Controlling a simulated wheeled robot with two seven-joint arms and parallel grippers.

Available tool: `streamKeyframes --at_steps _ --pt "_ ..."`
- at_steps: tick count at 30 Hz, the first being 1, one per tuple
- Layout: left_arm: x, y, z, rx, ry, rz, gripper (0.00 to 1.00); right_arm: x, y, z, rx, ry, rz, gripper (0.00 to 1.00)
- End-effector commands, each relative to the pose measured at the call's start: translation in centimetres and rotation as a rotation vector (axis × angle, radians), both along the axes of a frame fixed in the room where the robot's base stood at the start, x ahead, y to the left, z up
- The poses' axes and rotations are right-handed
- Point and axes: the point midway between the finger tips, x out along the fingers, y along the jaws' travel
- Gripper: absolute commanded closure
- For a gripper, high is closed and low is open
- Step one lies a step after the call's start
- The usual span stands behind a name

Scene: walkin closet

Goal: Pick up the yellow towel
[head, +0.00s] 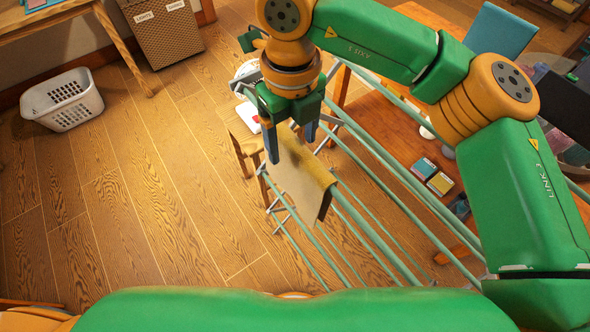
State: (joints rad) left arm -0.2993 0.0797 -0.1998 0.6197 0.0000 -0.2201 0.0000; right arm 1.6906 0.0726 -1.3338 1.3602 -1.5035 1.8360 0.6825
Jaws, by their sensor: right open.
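A yellow towel (298,183) hangs folded over a bar of the drying rack (372,222). Its side facing me looks pale beige, and its upper fold is darker yellow. My right gripper (291,138) points down over the towel's upper left end, with its two fingers apart. The fingertips overlap the top of the towel in the picture, but I cannot tell whether they touch it. The gripper hides part of the towel's upper end. My left gripper is not in view.
A wooden table (400,150) with small boxes (432,176) stands behind the rack at right. A wooden chair (243,140) stands behind the towel. A white basket (62,99) and a wicker hamper (161,32) are at left. The wooden floor (120,200) at left is clear.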

Motion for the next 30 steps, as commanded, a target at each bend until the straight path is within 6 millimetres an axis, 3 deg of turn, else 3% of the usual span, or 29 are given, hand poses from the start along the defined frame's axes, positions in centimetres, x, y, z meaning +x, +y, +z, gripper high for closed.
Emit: streamKeyframes --at_steps 4,8,14,18,24,25,30 --pt "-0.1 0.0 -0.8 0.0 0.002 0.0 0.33 0.0 0.0 -0.8 0.001 0.001 0.0 0.24" --pt "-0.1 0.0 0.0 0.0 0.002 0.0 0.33 0.0 0.0 -1.7 0.001 0.004 0.0 0.24" --pt "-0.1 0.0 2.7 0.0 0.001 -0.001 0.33 0.5 -0.6 -4.9 0.0 0.007 -0.002 0.24" --pt "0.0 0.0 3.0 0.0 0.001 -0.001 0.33 0.6 -0.6 -7.4 0.001 0.003 -0.001 0.24" --pt "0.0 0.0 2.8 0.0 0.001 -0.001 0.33 0.6 -0.5 -7.8 0.002 0.001 0.0 0.24" --pt "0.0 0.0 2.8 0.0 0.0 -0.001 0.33 0.6 -0.5 -7.8 0.002 0.001 0.0 0.26" --pt "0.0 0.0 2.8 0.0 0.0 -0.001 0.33 0.6 -0.5 -7.8 0.002 0.001 0.0 0.72"
